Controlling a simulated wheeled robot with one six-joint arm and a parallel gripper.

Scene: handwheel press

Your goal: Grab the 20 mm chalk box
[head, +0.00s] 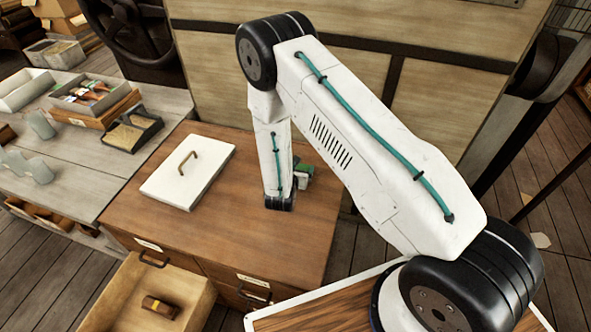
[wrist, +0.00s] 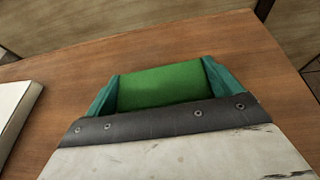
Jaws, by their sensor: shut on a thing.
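A green box (wrist: 160,86) lies between the two teal fingers of my gripper (wrist: 162,82) in the wrist view, with a finger against each side. My gripper is shut on it, over the brown wooden cabinet top (head: 240,235). No size marking shows on the box, and its lower part is hidden by the gripper body. In the head view my arm hides most of the gripper; only a small green and pale patch shows beside the forearm. I cannot tell whether the box touches the wood.
A white lid with a handle (head: 188,170) lies on the cabinet top, left of my arm. An open drawer (head: 120,300) holds a small brown item (head: 160,307). A grey bench (head: 75,165) with trays stands at left. A wooden panel (head: 215,75) rises behind the cabinet.

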